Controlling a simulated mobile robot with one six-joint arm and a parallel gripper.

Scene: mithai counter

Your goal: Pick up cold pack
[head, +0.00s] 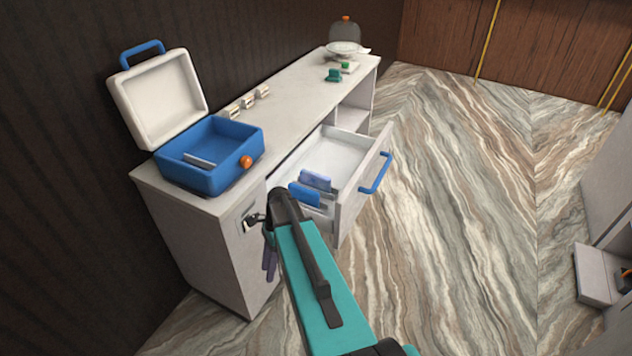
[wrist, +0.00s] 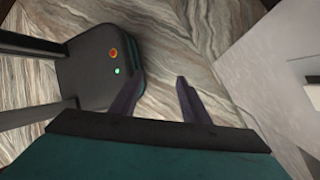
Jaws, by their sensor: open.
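Two packs stand in the open drawer (head: 352,165) in the head view: a blue one (head: 304,195) in front and a pale lavender one (head: 315,179) just behind it. I cannot tell from looks alone which of them is the cold pack. My gripper (head: 269,264) hangs beside the counter front, lower than the drawer and left of the packs, with its purple fingers pointing down. In the wrist view my gripper (wrist: 157,90) has its two fingers apart, with only floor between them. Neither pack shows in the wrist view.
An open blue cooler box (head: 192,183) with a white lid stands on the counter (head: 310,88), a flat greyish piece inside. Several small pale blocks (head: 247,102), a green item (head: 333,75) and a domed stand (head: 345,38) are farther back. Marbled floor (head: 460,200) is clear at right.

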